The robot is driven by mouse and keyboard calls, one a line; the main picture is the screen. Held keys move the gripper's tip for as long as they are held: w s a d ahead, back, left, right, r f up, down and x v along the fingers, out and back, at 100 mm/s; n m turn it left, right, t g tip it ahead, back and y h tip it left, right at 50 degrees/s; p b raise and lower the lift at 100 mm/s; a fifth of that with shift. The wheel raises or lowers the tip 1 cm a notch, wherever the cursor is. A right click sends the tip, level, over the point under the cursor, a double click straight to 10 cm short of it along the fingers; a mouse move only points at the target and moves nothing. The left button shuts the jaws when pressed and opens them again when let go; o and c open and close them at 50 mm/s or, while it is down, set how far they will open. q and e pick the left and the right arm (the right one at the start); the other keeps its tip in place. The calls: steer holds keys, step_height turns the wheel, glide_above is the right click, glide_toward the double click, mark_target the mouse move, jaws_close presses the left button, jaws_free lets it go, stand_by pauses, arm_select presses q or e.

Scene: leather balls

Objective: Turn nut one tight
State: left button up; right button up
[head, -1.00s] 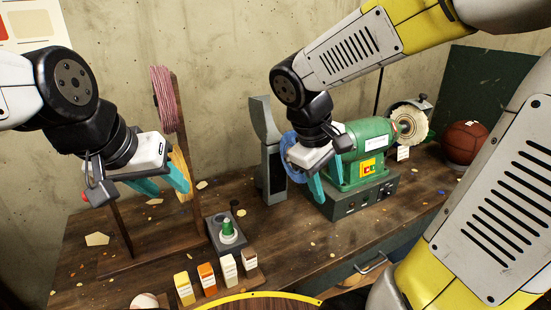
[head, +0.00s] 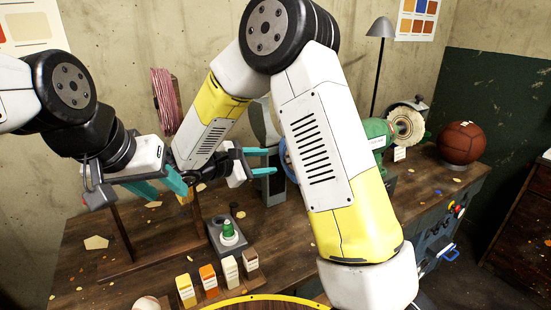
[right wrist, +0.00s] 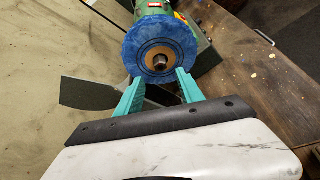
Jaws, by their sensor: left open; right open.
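The green polishing machine (head: 376,132) stands on the bench, partly hidden by my right arm. Its blue wheel (right wrist: 150,38) faces the right wrist camera; only a sliver of the wheel shows in the head view (head: 285,158). A small brownish nut or shaft end (right wrist: 160,63) sits at the wheel's centre, inside a tan washer-like ring; I cannot tell how tight it is. My right gripper (head: 272,161) is open, its teal fingertips in the right wrist view (right wrist: 160,80) apart on either side below the nut. My left gripper (head: 163,188) is open and empty over the bench's left side.
A grey upright block (head: 272,180) stands beside the wheel. A small grey base with a green-topped piece (head: 228,232) and several small boxes (head: 208,277) stand at the front. A white buffing wheel (head: 407,126) and a brown ball (head: 463,142) are at the right.

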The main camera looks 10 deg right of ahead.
mark_target(285, 160)
steer(key=x, duration=0.7)
steer(key=shift+w+d, duration=0.1)
steer(key=shift+d, duration=0.15)
jaws_close()
